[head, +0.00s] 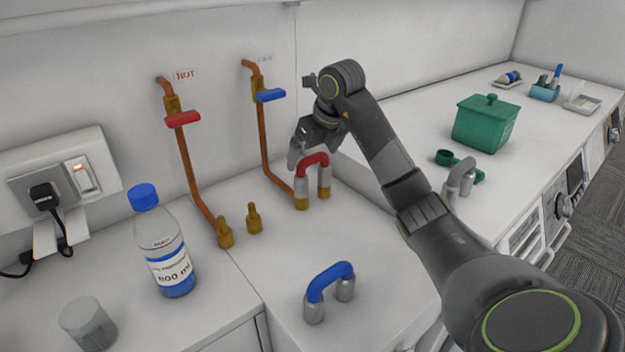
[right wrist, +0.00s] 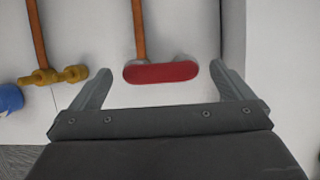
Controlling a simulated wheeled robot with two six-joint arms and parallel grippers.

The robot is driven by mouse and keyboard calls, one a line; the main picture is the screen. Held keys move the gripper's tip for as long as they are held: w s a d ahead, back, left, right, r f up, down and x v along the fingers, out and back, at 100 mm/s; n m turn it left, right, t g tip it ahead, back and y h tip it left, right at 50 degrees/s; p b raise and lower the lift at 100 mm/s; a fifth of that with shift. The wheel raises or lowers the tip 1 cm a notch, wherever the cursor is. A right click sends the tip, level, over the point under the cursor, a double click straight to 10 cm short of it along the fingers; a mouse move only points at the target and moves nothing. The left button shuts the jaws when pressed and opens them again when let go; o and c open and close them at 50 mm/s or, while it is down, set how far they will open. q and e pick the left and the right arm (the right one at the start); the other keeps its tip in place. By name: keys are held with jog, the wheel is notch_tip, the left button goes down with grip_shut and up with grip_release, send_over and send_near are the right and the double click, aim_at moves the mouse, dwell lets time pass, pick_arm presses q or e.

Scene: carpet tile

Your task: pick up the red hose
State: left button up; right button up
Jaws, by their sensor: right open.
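The red hose (head: 313,160) is a short U-shaped piece with a red top, grey sleeves and brass ends. It stands on the counter at the foot of the cold copper pipe, near the back wall. My right gripper (head: 302,146) is just above and beside it at its upper left, open and empty. In the right wrist view the red hose (right wrist: 161,72) lies ahead, between the spread fingers of the right gripper (right wrist: 162,88). A blue hose (head: 330,284) of like shape stands nearer on the counter. My left gripper is not in view.
Brass fittings (head: 254,218) stand left of the red hose. A bottle with a blue cap (head: 161,240) and a grey cup (head: 88,324) stand at left. A grey hose (head: 459,180) and a green box (head: 484,124) are at right. The counter between the two coloured hoses is clear.

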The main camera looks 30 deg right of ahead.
jog(key=shift+x, duration=0.95)
jog(key=c, duration=0.9)
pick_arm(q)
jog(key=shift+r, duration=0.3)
